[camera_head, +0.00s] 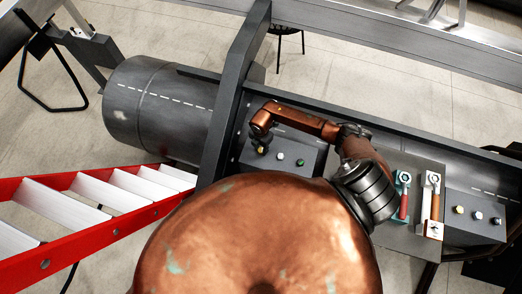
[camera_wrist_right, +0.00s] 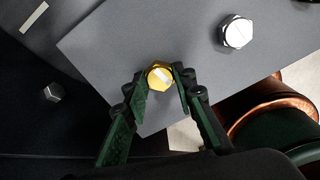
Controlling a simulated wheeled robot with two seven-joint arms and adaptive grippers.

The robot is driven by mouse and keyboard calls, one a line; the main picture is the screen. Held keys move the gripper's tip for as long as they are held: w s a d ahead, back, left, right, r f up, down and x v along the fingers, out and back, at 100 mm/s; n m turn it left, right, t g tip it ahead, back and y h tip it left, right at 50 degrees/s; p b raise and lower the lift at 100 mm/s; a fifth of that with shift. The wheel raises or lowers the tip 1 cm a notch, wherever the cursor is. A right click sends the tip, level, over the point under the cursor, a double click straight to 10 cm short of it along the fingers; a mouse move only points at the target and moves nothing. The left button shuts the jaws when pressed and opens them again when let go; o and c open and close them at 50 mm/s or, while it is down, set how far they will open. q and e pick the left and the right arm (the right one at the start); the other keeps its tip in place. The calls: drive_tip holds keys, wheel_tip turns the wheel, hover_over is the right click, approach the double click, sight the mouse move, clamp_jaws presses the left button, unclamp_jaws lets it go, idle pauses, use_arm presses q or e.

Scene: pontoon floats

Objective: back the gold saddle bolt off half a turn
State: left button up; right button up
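The gold bolt (camera_head: 262,150) sits at the left end of a row of three bolts on a grey saddle plate (camera_head: 312,150). In the right wrist view the gold bolt (camera_wrist_right: 160,76) shows a hex head with a pale line across it. My right gripper (camera_head: 257,138) is at this bolt. In the wrist view its two green fingers (camera_wrist_right: 159,84) stand on either side of the head, with a small gap visible at the left finger. Contact at the right finger is hard to tell. My left gripper is not in view.
A silver bolt (camera_wrist_right: 237,32) and a green bolt (camera_head: 300,162) share the plate. Another bolt row (camera_head: 478,216) is at far right. Two wrenches, one red-handled (camera_head: 404,200) and one orange-handled (camera_head: 434,190), lie on a grey tray. A dark upright beam (camera_head: 232,100) stands close left.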

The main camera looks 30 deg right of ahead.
drive_tip(key=c, duration=0.5)
drive_tip(key=n+b, duration=0.1)
drive_tip(key=n, duration=0.4)
drive_tip(key=shift+n+b, duration=0.4)
drive_tip(key=n+b, duration=0.1)
drive_tip(key=n, duration=0.3)
drive_tip(key=shift+n, duration=0.3)
drive_tip(key=shift+r+n+b, duration=0.1)
drive_tip(key=shift+n+b, duration=0.25)
drive_tip(key=shift+n, duration=0.45)
drive_tip(key=n+b, duration=0.1)
drive_tip(key=n, duration=0.2)
drive_tip(key=n+b, duration=0.2)
drive_tip(key=n, duration=0.2)
drive_tip(key=shift+n, duration=0.3)
drive_tip(key=n+b, duration=0.1)
drive_tip(key=n, duration=0.2)
drive_tip(key=shift+b, duration=0.35)
drive_tip(key=shift+n, duration=0.7)
